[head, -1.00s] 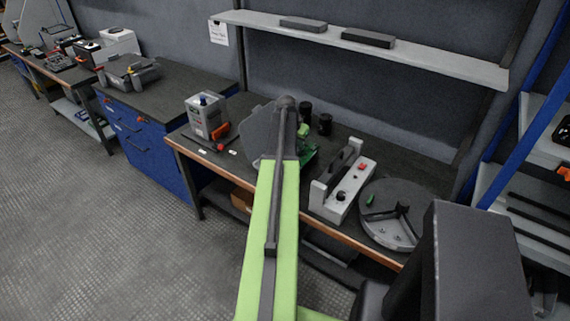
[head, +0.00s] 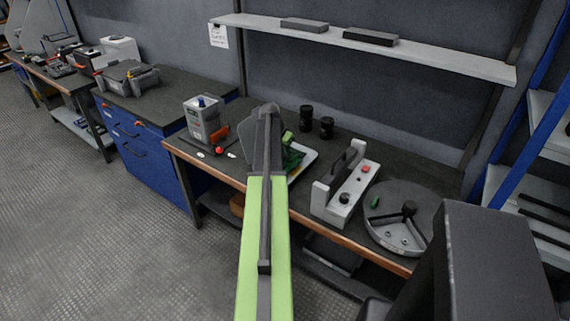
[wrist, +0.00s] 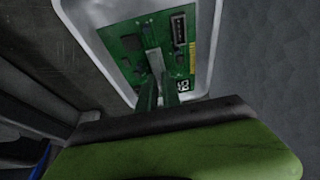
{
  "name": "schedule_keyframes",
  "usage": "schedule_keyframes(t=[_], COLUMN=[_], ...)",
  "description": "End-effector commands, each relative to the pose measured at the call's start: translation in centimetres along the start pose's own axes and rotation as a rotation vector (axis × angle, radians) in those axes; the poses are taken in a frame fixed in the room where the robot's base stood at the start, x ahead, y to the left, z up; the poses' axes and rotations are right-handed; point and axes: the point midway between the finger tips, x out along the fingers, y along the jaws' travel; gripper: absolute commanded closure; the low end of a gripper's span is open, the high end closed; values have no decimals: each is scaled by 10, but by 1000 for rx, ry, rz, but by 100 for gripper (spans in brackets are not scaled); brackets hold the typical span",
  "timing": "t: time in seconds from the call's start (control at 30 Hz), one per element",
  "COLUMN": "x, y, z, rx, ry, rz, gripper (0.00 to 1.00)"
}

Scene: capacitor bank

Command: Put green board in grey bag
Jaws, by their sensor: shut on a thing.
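The green board (head: 293,158) shows just right of my arm in the head view, partly hidden by it. In the wrist view the green board (wrist: 125,45), with its dark chips and white connector, fills the space in front of the jaws. My gripper (wrist: 156,70) is shut on the board; its fingertips meet near the board's middle. A pale tray (head: 305,159) shows beside and behind the board, on the bench. A grey, flat-sided shape (head: 256,135), possibly the grey bag, stands behind my arm at left; my arm hides much of it, and its opening cannot be seen.
On the bench (head: 225,166), a grey box with a blue knob (head: 203,120) stands left. Two black cylinders (head: 316,126) stand behind the board. A handled light-grey device (head: 345,190) and a round grey fixture (head: 398,218) are at right. A shelf (head: 440,60) hangs above.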

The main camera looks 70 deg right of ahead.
Motion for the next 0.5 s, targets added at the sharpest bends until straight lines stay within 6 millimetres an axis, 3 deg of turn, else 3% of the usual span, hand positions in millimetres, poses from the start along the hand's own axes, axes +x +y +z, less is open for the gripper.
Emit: schedule_keyframes(t=[0.13,0.37,0.5], x=[5,40,36], y=[0,0,0], z=[2,17,16], rx=[0,0,0], ry=[0,0,0], rz=[0,0,-1], gripper=[100,100,100])
